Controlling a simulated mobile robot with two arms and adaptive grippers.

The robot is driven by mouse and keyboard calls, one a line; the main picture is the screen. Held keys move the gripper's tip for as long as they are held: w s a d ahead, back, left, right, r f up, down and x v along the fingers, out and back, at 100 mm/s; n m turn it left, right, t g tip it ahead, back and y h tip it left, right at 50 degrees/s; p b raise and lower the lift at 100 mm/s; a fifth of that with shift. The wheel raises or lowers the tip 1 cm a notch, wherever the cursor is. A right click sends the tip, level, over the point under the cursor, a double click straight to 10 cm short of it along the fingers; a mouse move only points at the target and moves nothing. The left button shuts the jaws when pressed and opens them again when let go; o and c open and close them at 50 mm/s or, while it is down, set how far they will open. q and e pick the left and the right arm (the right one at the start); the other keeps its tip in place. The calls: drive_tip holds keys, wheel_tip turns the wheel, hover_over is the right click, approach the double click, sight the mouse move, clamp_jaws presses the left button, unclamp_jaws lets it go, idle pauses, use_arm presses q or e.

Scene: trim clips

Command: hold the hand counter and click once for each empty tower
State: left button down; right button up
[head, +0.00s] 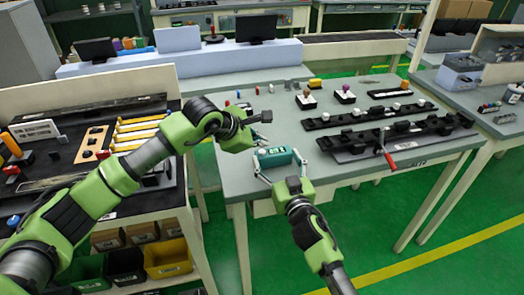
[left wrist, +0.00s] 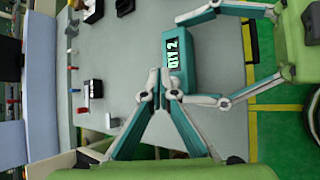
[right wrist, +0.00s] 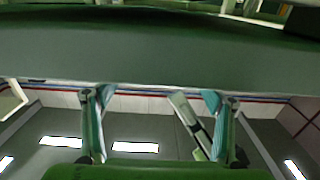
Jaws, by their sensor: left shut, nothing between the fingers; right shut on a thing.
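The hand counter (head: 273,158) is a teal box with a lit display, above the near left edge of the grey table. My right gripper (head: 280,163) is shut on it, one finger at each side. In the left wrist view the counter (left wrist: 182,62) has a display that seems to end in 2. My left gripper (left wrist: 166,84) is shut and empty, its tips together close by the counter; I cannot tell whether they touch it. Two small dark stands carry an orange-brown knob (head: 306,96) and a purple knob (head: 346,93). I cannot tell which things are the towers.
Long black racks with white pieces (head: 375,122) lie across the grey table (head: 225,180), a red handle (head: 389,160) at the near one. Small coloured pegs (head: 239,94) stand at its back left. A bench with yellow strips (head: 137,131) is at left. Green floor (head: 355,235) is open in front.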

sight(261, 152)
use_arm(q)
drive_tip(key=shift+f, duration=0.1)
drive_tip(key=shift+f, duration=0.35)
drive_tip(key=shift+f, duration=0.5)
idle(0.7)
drive_tip(key=shift+r, duration=0.95)
drive_tip(key=shift+r, duration=2.5)
